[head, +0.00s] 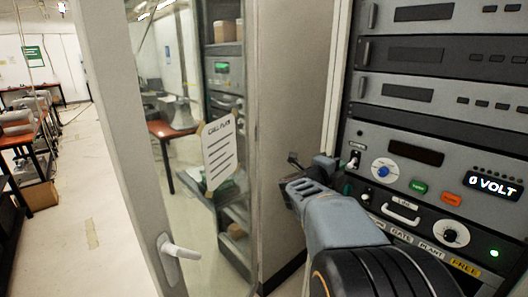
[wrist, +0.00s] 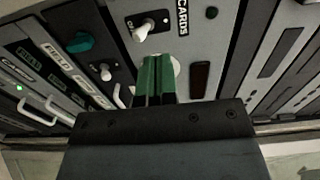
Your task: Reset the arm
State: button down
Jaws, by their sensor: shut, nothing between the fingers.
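My gripper (wrist: 157,78) shows in the wrist view with its green fingers together and nothing between them. In the head view my arm reaches in from the lower right, and the gripper (head: 338,168) is in front of the left side of the rack panel. A white-tipped toggle switch (head: 354,161) is close by the fingers in the head view. It also shows in the wrist view (wrist: 143,31), beyond the fingertips. Whether the fingers touch the panel cannot be told. The panel has a blue-centred knob (head: 384,171) and a display reading "0 VOLT" (head: 494,186).
Below are a white handle (head: 401,214), a black-and-white dial (head: 450,235) and a yellow "FREE" label (head: 465,267). A glass door (head: 190,160) with a paper notice (head: 219,151) stands left of my arm. Open floor (head: 95,215) lies farther left, beside benches.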

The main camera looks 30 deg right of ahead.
jog(key=w+a+f+n+t+y, duration=0.5)
jog(key=w+a+n+t+y, duration=0.25)
jog(key=n, duration=0.45)
jog(key=a+f+n+y, duration=0.5)
jog(key=a+n+y, duration=0.1)
jog(key=a+n, duration=0.25)
jog(key=s+a+f+n+g+y, duration=0.2)
jog(key=s+a+f+n+g, duration=0.1)
jog(key=s+a+n, duration=0.3)
jog(key=s+a+f+n+g+y, duration=0.2)
jog(key=s+a+n, duration=0.4)
jog(key=s+a, duration=0.3)
jog(key=s+f+g, duration=0.1)
jog(key=s+g, duration=0.1)
jog(key=shift+f+n+g, duration=0.3)
jog(key=shift+n+g, duration=0.05)
jog(key=shift+s+d, duration=0.1)
